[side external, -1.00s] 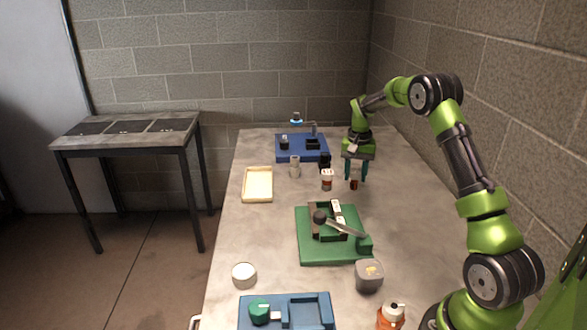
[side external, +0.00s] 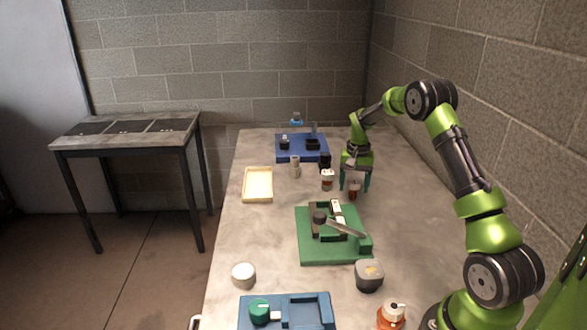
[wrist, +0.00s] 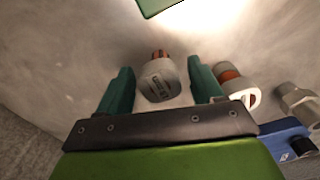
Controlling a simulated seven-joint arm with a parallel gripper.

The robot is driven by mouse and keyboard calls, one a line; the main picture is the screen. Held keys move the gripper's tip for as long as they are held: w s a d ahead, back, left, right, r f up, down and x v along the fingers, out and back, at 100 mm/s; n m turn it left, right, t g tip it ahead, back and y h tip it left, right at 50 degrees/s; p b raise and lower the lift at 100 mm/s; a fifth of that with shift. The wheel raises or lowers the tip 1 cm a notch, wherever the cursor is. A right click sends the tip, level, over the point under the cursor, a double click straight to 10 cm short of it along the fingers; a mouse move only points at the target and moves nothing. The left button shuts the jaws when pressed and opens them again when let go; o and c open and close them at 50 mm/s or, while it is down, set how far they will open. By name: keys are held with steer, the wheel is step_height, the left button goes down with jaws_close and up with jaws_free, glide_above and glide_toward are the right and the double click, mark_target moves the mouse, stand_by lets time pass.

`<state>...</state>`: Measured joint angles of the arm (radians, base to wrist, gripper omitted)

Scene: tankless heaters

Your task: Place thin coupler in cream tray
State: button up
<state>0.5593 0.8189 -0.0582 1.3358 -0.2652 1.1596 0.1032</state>
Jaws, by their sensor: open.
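A small part with a grey, printed cap and a copper-brown end (wrist: 158,78) stands between the fingers of my gripper (wrist: 162,88). In the side view it is a small reddish-brown shape (side external: 355,190) between the fingertips (side external: 355,182). It may be the thin coupler; I cannot tell for certain. My gripper is open, with one finger on each side of the part and gaps visible in the wrist view. The cream tray (side external: 245,186) lies empty on the table to the left of my gripper.
A white part with a red-orange band (side external: 327,180) stands just left of my gripper, also in the wrist view (wrist: 232,82). A grey fitting (side external: 295,167) is farther left. A blue fixture (side external: 288,158) is behind; a green fixture (side external: 310,254) is in front.

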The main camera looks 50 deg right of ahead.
mark_target(354, 181)
steer(key=shift+r, duration=0.1)
step_height(354, 181, up, 12)
steer(key=s+a+r+n+t, duration=0.2)
steer(key=a+r, duration=0.6)
steer(key=a, duration=0.2)
steer(key=s+a+r+n+t+y, duration=0.1)
steer(key=s+a+n+t, duration=0.1)
steer(key=s+a, duration=0.6)
steer(key=s+a+n+t+y, duration=0.1)
steer(key=s+a+n+t, duration=0.2)
steer(key=s+a, duration=0.5)
steer(key=a, duration=0.6)
steer(key=shift+s+r+n, duration=0.4)
steer(key=shift+o, duration=0.5)
steer(key=shift+s+a+f, duration=0.2)
steer(key=shift+s+f, duration=0.1)
steer(key=shift+s, duration=0.05)
